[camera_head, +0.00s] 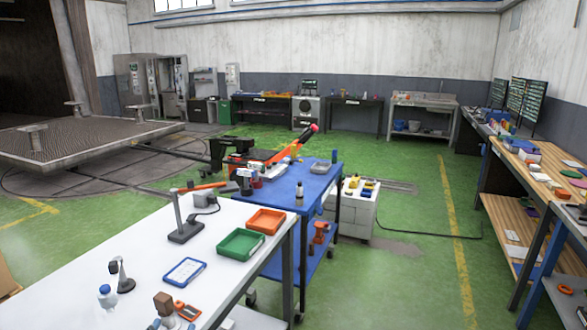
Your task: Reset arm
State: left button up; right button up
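Neither of my grippers shows in the head view, and no arm of mine is seen coming in from the left or right. An orange slanted arm-like part (293,147) with a dark and pink tip rises behind the blue cart (300,184). I cannot tell what machine it belongs to.
A white table (130,255) in front holds a green tray (241,244), an orange tray (266,221), a blue-framed panel (185,272), a grey stand (184,225) and a bottle (106,296). Workbenches (515,190) line the right. Green floor (400,270) between is mostly clear.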

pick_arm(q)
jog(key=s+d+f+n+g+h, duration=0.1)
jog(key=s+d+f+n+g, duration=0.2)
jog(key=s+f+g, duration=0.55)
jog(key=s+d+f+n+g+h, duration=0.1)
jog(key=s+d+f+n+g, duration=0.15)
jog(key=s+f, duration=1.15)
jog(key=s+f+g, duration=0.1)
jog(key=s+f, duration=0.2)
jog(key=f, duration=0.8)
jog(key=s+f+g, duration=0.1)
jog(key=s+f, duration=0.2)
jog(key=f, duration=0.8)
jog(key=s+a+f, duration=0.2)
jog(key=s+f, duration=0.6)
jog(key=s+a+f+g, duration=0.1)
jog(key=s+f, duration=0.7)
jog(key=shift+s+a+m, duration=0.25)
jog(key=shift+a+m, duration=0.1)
